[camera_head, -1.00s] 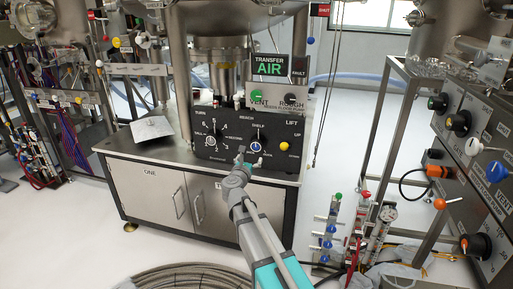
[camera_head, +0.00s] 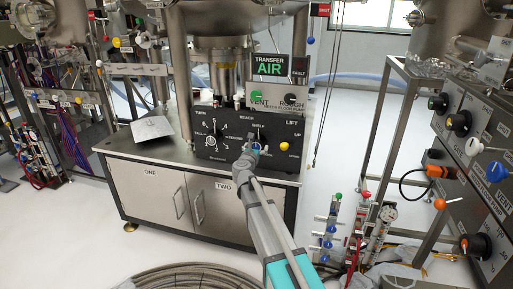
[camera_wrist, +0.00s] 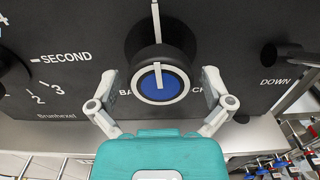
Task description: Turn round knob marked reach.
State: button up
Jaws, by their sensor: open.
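The black control panel (camera_head: 228,122) stands on the steel cabinet and bears the word REACH. Below that word is the round reach knob (camera_wrist: 160,82), black with a blue face and a white pointer line. In the wrist view the line on its face is near upright. My gripper (camera_wrist: 160,90) is open, with one finger on each side of the knob's front. Small gaps seem to show between fingers and knob; contact cannot be made out. In the head view my gripper (camera_head: 252,150) is in front of the knob and hides most of it.
The turn knob (camera_head: 212,141) is to the left on the panel, with SECOND beside it. A yellow lift knob (camera_head: 284,146) is to the right. The cabinet top (camera_head: 135,147) juts out below the panel. A hose coil (camera_head: 190,277) lies on the floor in front.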

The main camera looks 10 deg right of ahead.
jog(key=c, duration=1)
jog(key=shift+c, duration=0.2)
